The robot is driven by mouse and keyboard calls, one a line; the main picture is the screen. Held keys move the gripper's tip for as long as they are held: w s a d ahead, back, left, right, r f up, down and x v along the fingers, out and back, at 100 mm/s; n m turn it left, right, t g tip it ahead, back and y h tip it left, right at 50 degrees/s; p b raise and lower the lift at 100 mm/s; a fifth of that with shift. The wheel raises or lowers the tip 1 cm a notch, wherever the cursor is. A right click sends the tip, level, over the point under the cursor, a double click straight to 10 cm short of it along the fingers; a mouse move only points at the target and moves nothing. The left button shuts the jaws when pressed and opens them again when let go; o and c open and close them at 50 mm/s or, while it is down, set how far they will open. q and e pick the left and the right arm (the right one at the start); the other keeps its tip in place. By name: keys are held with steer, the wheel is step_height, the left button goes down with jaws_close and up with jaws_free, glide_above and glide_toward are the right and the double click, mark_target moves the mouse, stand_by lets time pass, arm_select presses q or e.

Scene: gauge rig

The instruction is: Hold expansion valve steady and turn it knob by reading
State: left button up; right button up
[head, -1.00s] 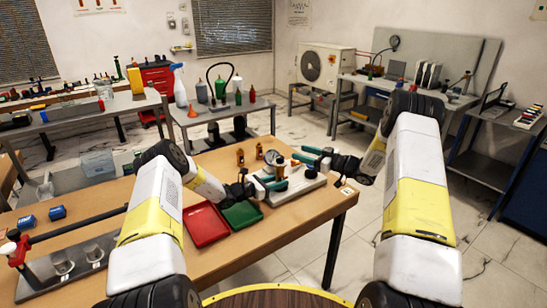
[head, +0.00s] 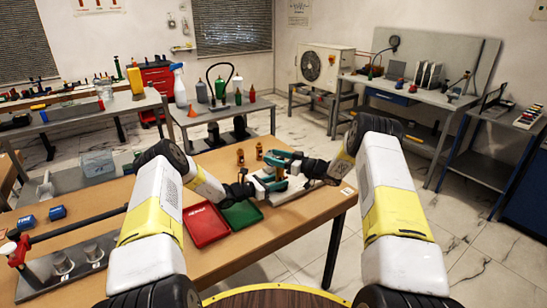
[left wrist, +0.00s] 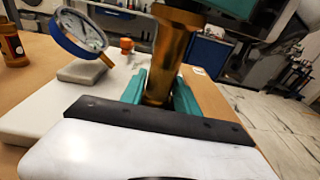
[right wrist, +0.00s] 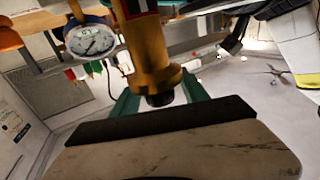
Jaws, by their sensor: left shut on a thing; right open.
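The brass expansion valve (left wrist: 172,60) stands upright on a pale base plate (left wrist: 40,112). My left gripper (left wrist: 160,98) is shut on its body, one teal finger on each side; it also shows in the head view (head: 260,185). A blue-rimmed dial gauge (left wrist: 82,32) is beside the valve; its dial also shows in the right wrist view (right wrist: 90,40), reading too small to tell. My right gripper (right wrist: 160,102) is open, its fingers either side of the valve's dark-ended brass part (right wrist: 160,80). I cannot tell whether they touch it. The head view hides most of the valve behind the grippers.
A red tray (head: 205,224) and a green tray (head: 242,215) lie in front of the plate. Small brass fittings (head: 240,157) stand behind it. Blue items (head: 57,212) and a grey rig (head: 65,262) are at the left. The table's right edge is close to the plate.

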steer(key=shift+w+a, duration=0.15)
steer(key=shift+a, duration=0.1)
jaws_close()
steer(key=shift+r+m+t, duration=0.1)
steer(key=shift+m+t, duration=0.3)
arm_select(q)
steer(key=shift+d, duration=0.1)
arm_select(e)
steer(key=shift+w+d+m+t+h, duration=0.25)
steer(key=shift+d+m+t+h, duration=0.15)
steer(key=shift+m+t+h, duration=1.65)
steer(key=shift+w+d+m+t+h, duration=0.35)
steer(key=shift+m+t+h, duration=0.9)
steer(key=shift+h, duration=1.65)
steer(key=shift+w+d+m+t+h, duration=0.2)
steer(key=shift+d+m+t+h, duration=0.25)
steer(key=shift+m+t+h, duration=1.3)
steer(key=shift+m+g+h, duration=0.55)
steer(key=shift+g+h, duration=0.1)
steer(key=shift+h, duration=0.25)
